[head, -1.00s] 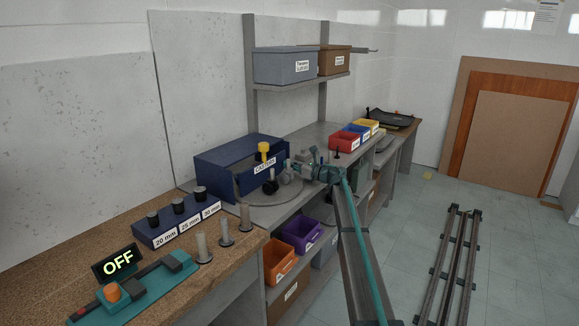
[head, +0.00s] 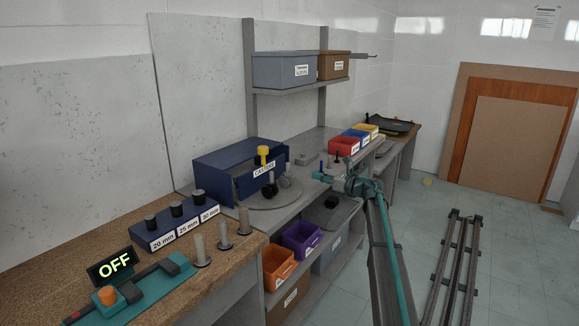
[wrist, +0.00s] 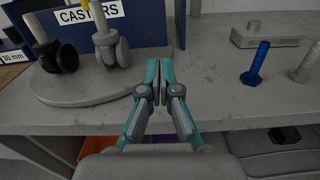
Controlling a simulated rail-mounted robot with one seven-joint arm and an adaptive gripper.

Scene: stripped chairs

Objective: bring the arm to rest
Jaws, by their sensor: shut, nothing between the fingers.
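My arm reaches in from the lower right of the head view. My gripper (head: 326,177) is over the front edge of the grey bench (head: 318,156). In the wrist view my gripper (wrist: 161,80) has its teal fingers together, with nothing between them. The fingertips are in front of the blue box labelled CASTERS (wrist: 146,20) and beside the round grey plate (wrist: 75,98). I cannot tell how high they are above the bench.
Two casters, one black (wrist: 62,57) and one grey (wrist: 112,48), stand on the plate. A blue bolt (wrist: 255,64) stands to the right. Orange (head: 278,268) and purple (head: 301,240) bins sit below. Red, blue and yellow bins stand farther back. The floor right of the rails is clear.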

